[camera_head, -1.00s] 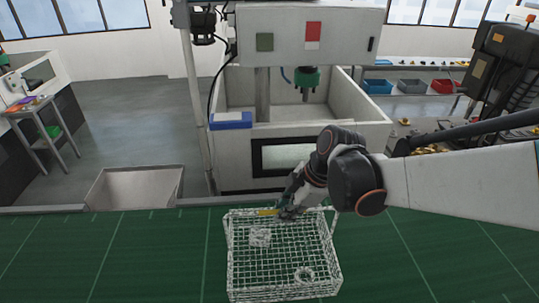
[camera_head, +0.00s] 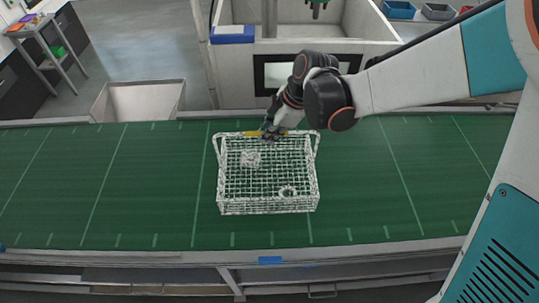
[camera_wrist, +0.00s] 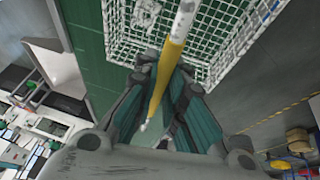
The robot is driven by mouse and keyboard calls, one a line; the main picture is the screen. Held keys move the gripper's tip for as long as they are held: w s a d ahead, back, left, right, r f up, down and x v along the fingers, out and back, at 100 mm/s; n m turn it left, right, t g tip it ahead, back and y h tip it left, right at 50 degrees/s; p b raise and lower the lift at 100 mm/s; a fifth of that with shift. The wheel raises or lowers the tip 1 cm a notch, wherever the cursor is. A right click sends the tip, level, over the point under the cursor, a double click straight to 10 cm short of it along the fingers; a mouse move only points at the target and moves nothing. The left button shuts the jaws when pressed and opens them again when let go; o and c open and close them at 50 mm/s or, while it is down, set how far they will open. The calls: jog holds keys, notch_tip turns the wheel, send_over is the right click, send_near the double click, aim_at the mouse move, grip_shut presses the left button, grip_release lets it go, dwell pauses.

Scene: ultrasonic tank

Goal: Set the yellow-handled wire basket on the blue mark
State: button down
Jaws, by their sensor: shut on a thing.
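The white wire basket (camera_head: 266,200) is over the green surface (camera_head: 120,190) in the head view. Its yellow handle grip (camera_head: 240,134) runs along the far side. My gripper (camera_head: 272,132) is shut on this handle from the far side. In the wrist view, the yellow handle (camera_wrist: 175,50) passes between the fingers of my gripper (camera_wrist: 165,72), with the basket mesh (camera_wrist: 225,30) beyond. Two pale parts, one blocky and one ring-shaped, lie in the basket. A small blue patch (camera_head: 270,260) shows on the near edge. Whether the basket touches the surface is unclear.
A white tank machine (camera_head: 285,85) stands behind the green surface, with a blue block (camera_head: 233,34) on its left corner. An open pale bin (camera_head: 138,100) stands behind at left. The green surface is clear left and right of the basket.

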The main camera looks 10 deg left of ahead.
notch_tip(320, 180, down, 13)
jog(key=b, duration=0.6)
jog(key=shift+b, duration=0.3)
jog(key=c, duration=1.7)
grip_release()
jog(key=shift+o, duration=0.2)
jog(key=shift+r, duration=0.1)
